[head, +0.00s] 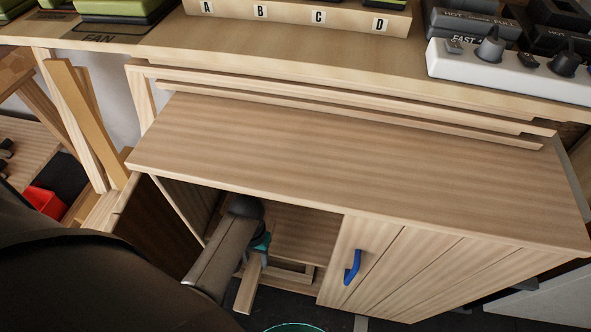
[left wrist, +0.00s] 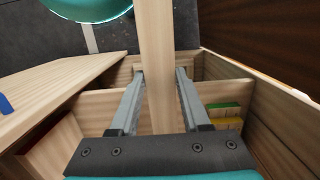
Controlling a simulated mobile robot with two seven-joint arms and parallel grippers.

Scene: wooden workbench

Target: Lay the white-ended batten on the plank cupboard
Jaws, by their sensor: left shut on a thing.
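The plank cupboard (head: 350,165) has a bare flat top, plank doors and a blue handle (head: 351,267). Its left part stands open, and my left arm reaches down in front of that opening. My left gripper (left wrist: 160,74) is shut on a light wooden batten (left wrist: 157,35), which runs lengthwise between the fingers in the left wrist view. Part of the batten (head: 247,290) shows below my wrist in the head view, lower than the cupboard top. No white end is visible on it. My fingers are mostly hidden in the head view. My right gripper is not in view.
Wooden compartments below the gripper hold green (left wrist: 224,106) and yellow (left wrist: 229,124) pieces. Long rails (head: 340,103) run behind the cupboard top, under a workbench carrying a white knob panel (head: 510,72). Leaning boards (head: 85,120) stand at left. The cupboard top is clear.

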